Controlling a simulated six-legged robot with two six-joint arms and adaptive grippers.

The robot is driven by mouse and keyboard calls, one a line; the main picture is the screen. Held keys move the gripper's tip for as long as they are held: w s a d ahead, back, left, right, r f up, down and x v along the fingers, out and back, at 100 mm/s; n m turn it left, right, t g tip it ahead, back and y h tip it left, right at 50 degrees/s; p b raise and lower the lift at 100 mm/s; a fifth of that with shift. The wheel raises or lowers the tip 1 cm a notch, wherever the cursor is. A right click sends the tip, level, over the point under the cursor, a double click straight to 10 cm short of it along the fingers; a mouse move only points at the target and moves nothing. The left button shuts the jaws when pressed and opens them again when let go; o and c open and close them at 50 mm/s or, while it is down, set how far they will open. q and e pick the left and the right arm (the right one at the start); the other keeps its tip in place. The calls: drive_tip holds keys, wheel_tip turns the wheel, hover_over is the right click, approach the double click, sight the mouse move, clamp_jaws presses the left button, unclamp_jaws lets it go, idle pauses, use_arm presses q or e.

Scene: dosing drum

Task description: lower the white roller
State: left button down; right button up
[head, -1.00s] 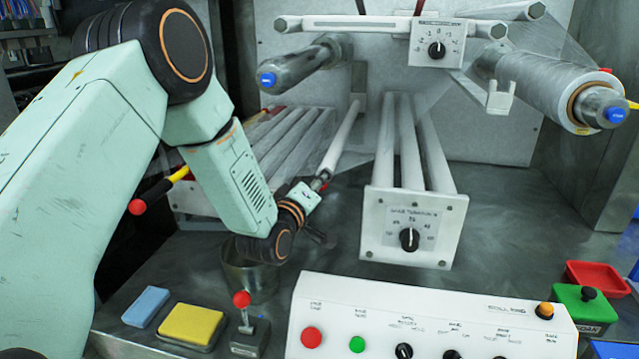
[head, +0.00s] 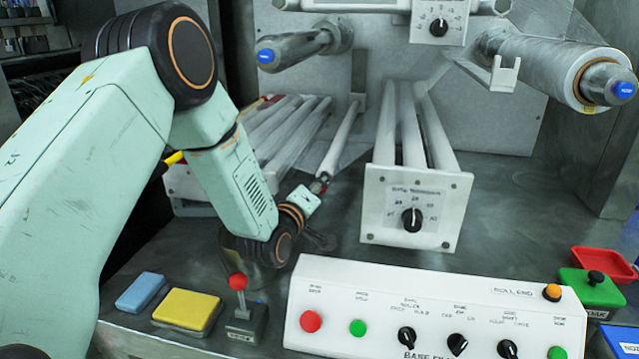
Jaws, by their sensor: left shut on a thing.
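The white roller (head: 341,140) is a long, thin bar that slopes down from the back wall towards me, between two sets of white rollers. My left gripper (head: 320,186) is shut at the roller's near end, by a small metal and red tip. The fingers are small and partly hidden, so their exact hold is hard to see. The roller's far end is near the back panel. My right gripper is not in view.
A roller block with a dial plate (head: 414,208) stands to the right of the white roller. Film roll (head: 545,70) is at the upper right. A control panel (head: 440,310), a red-knobbed lever (head: 240,300), a yellow sponge (head: 188,309) and a blue sponge (head: 140,292) line the front.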

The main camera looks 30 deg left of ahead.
use_arm(q)
drive_tip(key=c, duration=1)
unclamp_jaws()
drive_tip(key=shift+s+r, duration=0.1)
drive_tip(key=shift+r, duration=0.05)
drive_tip(key=s, duration=1.2)
drive_tip(key=shift+d, duration=0.35)
drive_tip(key=shift+w, duration=0.1)
